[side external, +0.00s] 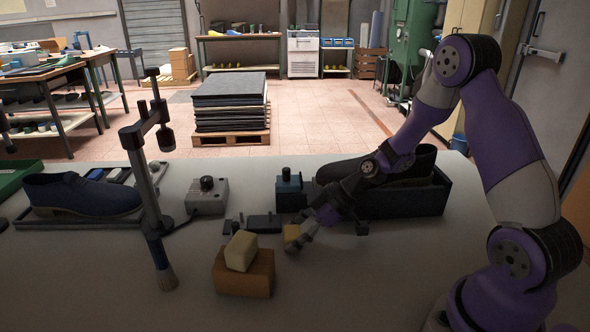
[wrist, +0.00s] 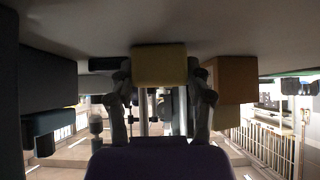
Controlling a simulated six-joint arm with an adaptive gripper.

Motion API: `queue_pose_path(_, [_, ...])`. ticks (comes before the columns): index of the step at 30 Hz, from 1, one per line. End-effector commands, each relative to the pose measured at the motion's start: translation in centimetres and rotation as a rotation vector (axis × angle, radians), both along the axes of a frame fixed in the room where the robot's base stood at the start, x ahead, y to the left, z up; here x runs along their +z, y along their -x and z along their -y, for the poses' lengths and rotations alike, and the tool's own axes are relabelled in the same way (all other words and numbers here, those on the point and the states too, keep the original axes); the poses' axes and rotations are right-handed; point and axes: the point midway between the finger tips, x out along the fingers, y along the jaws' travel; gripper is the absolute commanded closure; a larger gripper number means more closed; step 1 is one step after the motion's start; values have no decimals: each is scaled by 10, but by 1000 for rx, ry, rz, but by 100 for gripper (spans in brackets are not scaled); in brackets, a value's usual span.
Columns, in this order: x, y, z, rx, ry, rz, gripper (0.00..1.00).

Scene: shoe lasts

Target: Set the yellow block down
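The yellow block (side external: 291,238) is small and sits at the fingertips of my gripper (side external: 301,238), low over the grey table. In the wrist view the yellow block (wrist: 159,64) fills the space between the two fingers of my gripper (wrist: 160,78). The fingers look closed against its sides. Its far face lies close to the table surface, but I cannot tell whether it touches.
An orange-brown block (side external: 243,272) with a pale block (side external: 241,251) on top stands just left of my gripper. A dark box (side external: 403,200) holding a black shoe is behind right. A blue shoe (side external: 80,194) lies left.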

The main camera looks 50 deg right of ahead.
Motion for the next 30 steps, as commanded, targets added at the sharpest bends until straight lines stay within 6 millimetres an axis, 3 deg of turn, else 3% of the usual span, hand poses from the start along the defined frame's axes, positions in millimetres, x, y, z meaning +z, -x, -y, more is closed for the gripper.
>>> queue_pose_path(2, [-1, 1, 0, -1, 1, -6, 83])
queue_pose_path(3, [-2, 1, 0, 0, 1, -7, 89])
queue_pose_path(11, [1, 1, 0, 0, 3, -9, 89])
queue_pose_path(17, [21, 1, 0, 0, 4, -2, 89])
queue_pose_path(20, [43, 0, 1, -1, 6, 1, 89])
queue_pose_path(30, [83, 37, -62, 6, 3, 1, 89])
